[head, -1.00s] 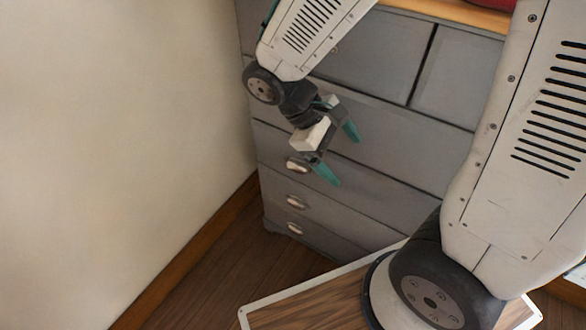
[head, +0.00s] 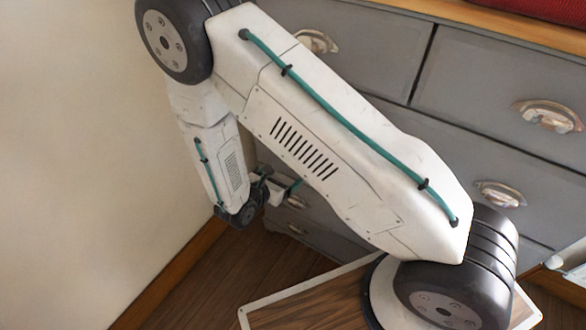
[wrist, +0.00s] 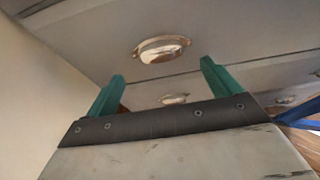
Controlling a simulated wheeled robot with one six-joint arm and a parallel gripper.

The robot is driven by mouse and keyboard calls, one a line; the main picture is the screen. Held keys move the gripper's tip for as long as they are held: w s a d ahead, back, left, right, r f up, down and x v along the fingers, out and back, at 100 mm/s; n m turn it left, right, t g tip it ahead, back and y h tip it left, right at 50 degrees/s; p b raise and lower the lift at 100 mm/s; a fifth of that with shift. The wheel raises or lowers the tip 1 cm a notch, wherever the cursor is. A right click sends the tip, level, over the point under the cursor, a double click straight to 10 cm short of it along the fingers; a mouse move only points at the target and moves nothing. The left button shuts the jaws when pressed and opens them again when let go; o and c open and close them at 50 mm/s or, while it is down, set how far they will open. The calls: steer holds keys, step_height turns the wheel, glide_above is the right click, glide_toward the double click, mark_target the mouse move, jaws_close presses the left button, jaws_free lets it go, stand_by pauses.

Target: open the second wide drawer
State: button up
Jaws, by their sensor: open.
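The grey dresser has two small top drawers with wide drawers below. In the head view my forearm covers the left part of the upper wide drawers, including the second wide drawer's left handle. My gripper (head: 280,182) is low by the dresser's left side, partly hidden by my arm. In the wrist view my open, empty gripper (wrist: 162,70) has teal fingers apart. A metal cup handle (wrist: 162,48) appears beyond and between the fingertips, apart from them; it is probably the second wide drawer's. A lower handle (wrist: 173,99) shows beneath it. The visible drawers look shut.
The cream wall (head: 80,130) stands close on the left, with a wooden baseboard (head: 175,270). Lower left handles (head: 296,202) show beside the gripper. A right-hand handle (head: 500,195) is on the first wide drawer. Some dark wood floor (head: 225,275) is clear.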

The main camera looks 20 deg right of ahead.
mark_target(293, 168)
steer(key=x, duration=0.7)
